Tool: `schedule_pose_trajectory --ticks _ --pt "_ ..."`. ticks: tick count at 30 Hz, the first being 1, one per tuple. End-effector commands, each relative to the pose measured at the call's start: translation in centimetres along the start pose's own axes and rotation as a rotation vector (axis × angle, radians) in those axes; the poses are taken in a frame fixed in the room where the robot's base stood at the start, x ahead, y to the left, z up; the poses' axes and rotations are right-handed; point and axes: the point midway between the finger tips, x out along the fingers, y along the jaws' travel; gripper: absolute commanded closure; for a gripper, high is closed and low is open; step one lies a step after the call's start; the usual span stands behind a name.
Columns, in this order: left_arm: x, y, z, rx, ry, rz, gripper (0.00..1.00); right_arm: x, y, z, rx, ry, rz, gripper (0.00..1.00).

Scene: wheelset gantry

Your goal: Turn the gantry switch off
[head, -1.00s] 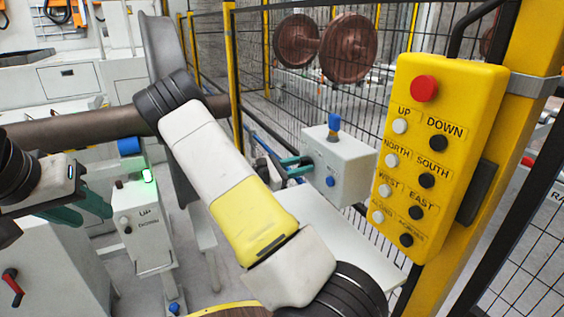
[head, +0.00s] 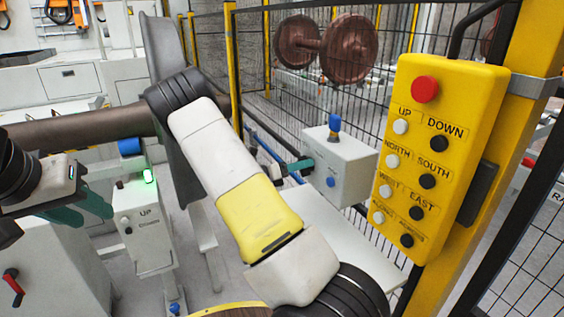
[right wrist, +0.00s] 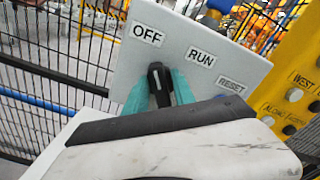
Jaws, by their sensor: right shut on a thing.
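The gantry switch is a black knob (right wrist: 158,84) on a light grey box (right wrist: 238,72), with labels OFF (right wrist: 147,35), RUN (right wrist: 201,57) and RESET (right wrist: 231,85). The knob points up in the right wrist view, towards the OFF label. My right gripper (right wrist: 160,92) has its teal fingers shut on the knob, one on each side. In the head view the box (head: 347,172) stands behind my right arm; the right gripper (head: 303,165) is at its left side, and the knob is hidden. My left gripper (head: 84,210) is open and empty at the left.
A yellow pendant (head: 440,150) with a red button hangs on a yellow post at the right. A grey UP box (head: 146,230) with a lit green lamp stands beside my left gripper. Black mesh fencing (head: 285,100) runs behind the switch box. A brown wheelset (head: 345,48) is beyond it.

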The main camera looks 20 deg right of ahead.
Motion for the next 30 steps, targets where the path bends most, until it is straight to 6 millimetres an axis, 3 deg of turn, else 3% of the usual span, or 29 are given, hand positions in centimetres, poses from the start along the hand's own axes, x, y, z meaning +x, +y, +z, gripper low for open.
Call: schedule_pose_trajectory --ticks 12,28,29,30 --pt "0.0 0.0 0.0 0.0 0.0 0.0 0.64 -0.06 0.15 0.04 -0.17 0.0 0.002 1.0" --pt "0.0 0.0 0.0 0.0 0.0 0.0 0.64 -0.07 0.18 0.05 -0.191 -0.001 0.003 1.0" --pt "0.0 0.0 0.0 0.0 0.0 0.0 0.64 -0.07 0.18 0.05 -0.191 -0.001 0.003 0.63" --pt "0.0 0.0 0.0 0.0 0.0 0.0 0.64 -0.07 0.17 0.05 -0.191 -0.001 0.003 0.6"
